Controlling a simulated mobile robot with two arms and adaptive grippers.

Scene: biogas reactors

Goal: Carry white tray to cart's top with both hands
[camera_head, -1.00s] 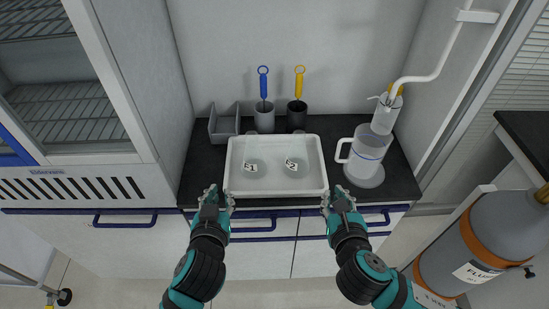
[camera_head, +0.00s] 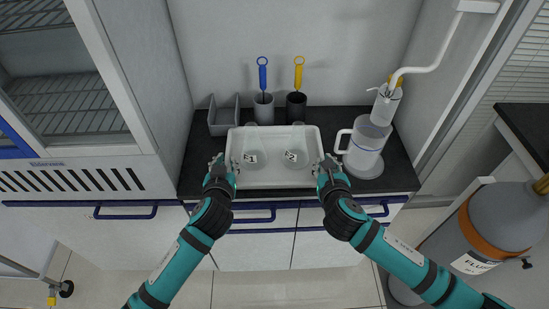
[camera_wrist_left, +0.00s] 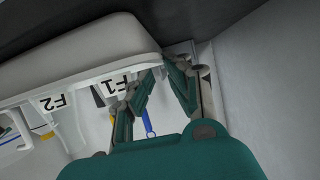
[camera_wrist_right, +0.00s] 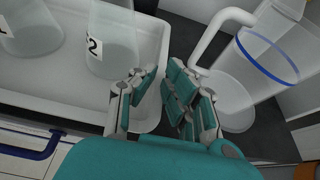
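My left gripper (camera_head: 219,163) is at the tray's left side, near the front corner. In the left wrist view its fingers (camera_wrist_left: 165,68) are spread around the tray's end (camera_wrist_left: 90,50); contact is unclear. My right gripper (camera_head: 327,166) is at the right side, near the front corner. In the right wrist view its fingers (camera_wrist_right: 162,72) are apart, one on each side of the tray's rim (camera_wrist_right: 163,45). The cart cannot be made out.
A clear jug (camera_head: 365,150) stands close right of my right gripper, with a wash bottle (camera_head: 387,103) behind it. A grey holder (camera_head: 223,119) and two cups, grey (camera_head: 264,111) and black (camera_head: 296,108), with blue and yellow tools stand behind the tray. A fridge (camera_head: 85,165) is left.

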